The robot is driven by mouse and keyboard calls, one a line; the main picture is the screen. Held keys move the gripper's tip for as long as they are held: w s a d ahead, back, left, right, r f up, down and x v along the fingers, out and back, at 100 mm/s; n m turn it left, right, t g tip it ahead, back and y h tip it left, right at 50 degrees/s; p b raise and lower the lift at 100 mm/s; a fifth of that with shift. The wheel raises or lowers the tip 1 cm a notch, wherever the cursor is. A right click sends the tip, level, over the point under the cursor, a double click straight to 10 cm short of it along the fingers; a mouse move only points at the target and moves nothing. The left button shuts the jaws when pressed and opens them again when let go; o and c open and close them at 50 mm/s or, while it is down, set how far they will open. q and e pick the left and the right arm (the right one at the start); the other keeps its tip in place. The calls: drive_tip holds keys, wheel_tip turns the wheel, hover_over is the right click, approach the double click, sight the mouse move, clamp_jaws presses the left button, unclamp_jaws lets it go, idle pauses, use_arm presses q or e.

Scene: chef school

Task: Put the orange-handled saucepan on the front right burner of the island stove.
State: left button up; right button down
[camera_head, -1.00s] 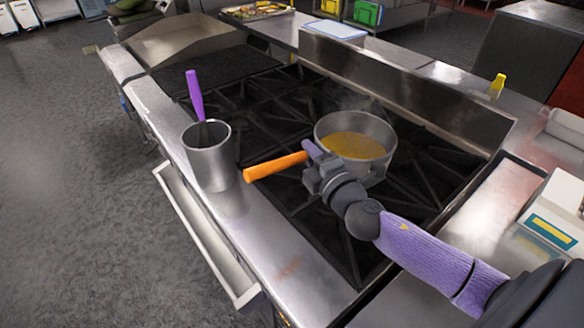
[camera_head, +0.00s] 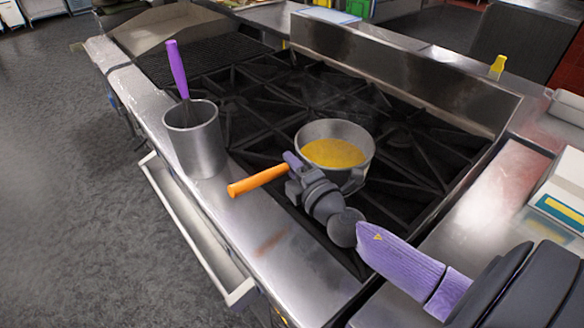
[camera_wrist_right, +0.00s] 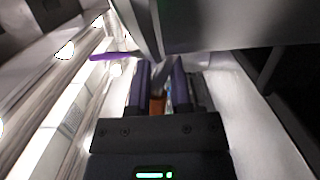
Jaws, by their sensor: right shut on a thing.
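The orange-handled saucepan (camera_head: 352,129) is a grey metal pan with yellow-orange liquid inside. In the head view it is level over the right part of the island stove's black grates (camera_head: 415,170). I cannot tell whether its base touches them. Its orange handle (camera_head: 258,180) points left, past the stove's front edge. My right gripper (camera_head: 293,162) is shut on the handle near the pan. In the right wrist view the purple fingers (camera_wrist_right: 158,88) flank the handle (camera_wrist_right: 157,106). The front right burner is partly hidden by my right arm. My left gripper is not in view.
A metal pot (camera_head: 196,150) with a purple-handled utensil (camera_head: 177,68) stands on the front steel ledge, left of the handle. A rail (camera_head: 190,232) runs along the front. A steel backsplash (camera_head: 400,75) bounds the back. A white box (camera_head: 562,200) sits at right.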

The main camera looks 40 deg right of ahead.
drive_tip(key=shift+f, duration=0.1)
drive_tip(key=c, duration=0.5)
unclamp_jaws()
drive_tip(key=shift+c, duration=0.2)
drive_tip(key=shift+r, duration=0.2)
drive_tip(key=s, duration=0.3)
drive_tip(key=s+b, duration=0.1)
drive_tip(key=s, duration=0.3)
drive_tip(key=s+b, duration=0.1)
drive_tip(key=s, duration=0.3)
drive_tip(key=shift+a+f, duration=0.25)
drive_tip(key=shift+a, duration=0.15)
drive_tip(key=shift+s+r+b, duration=0.2)
drive_tip(key=shift+s+b, duration=0.1)
drive_tip(key=shift+s, duration=0.25)
